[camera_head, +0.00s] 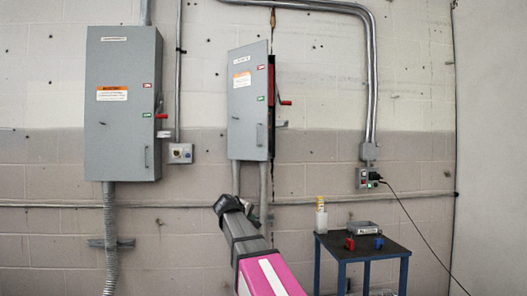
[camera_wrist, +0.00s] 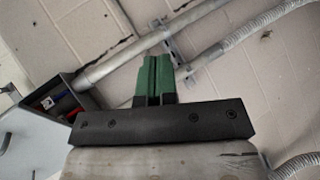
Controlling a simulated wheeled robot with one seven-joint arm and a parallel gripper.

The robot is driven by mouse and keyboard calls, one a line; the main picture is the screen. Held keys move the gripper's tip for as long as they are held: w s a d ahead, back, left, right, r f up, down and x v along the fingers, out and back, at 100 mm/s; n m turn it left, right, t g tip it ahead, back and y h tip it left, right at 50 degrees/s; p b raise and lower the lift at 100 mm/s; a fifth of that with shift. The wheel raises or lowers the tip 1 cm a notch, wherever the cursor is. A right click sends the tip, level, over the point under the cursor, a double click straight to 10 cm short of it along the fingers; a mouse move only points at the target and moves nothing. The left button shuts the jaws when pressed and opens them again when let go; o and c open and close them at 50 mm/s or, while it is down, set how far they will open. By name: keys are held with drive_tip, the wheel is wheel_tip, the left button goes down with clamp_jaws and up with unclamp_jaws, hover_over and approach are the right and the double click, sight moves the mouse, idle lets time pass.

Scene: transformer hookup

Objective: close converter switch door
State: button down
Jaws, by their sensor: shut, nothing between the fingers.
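The smaller grey switch box in the middle of the wall has a grey door (camera_head: 248,100) standing ajar. A dark gap with a red part inside shows along its right side, and a red-tipped lever (camera_head: 286,102) sticks out there. The labels are too small to read. In the wrist view, the open box (camera_wrist: 68,88) with red and blue parts inside is at left, beside the pale door (camera_wrist: 28,135). My gripper's green fingers (camera_wrist: 154,78) are together and empty, apart from the box and door. In the head view my arm hides most of the gripper, below the box.
A larger grey switch box (camera_head: 123,100) hangs at left, its door looking shut. Conduits (camera_head: 372,80) run along the wall. A dark table (camera_head: 362,244) at lower right holds a bottle (camera_head: 321,216), a grey tray and red and blue pieces. A black cable hangs at right.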

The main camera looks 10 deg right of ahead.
wheel_tip(320, 180, up, 15)
drive_tip(key=w+a+t+h, duration=0.1)
drive_tip(key=a+t+h, duration=0.1)
drive_tip(key=n+t+h, duration=0.1)
drive_tip(key=h, duration=0.1)
approach(267, 148)
drive_tip(key=x, duration=0.7)
drive_tip(key=shift+w+d+f, duration=0.1)
drive_tip(key=shift+w+f, duration=0.05)
drive_tip(key=shift+w, duration=0.1)
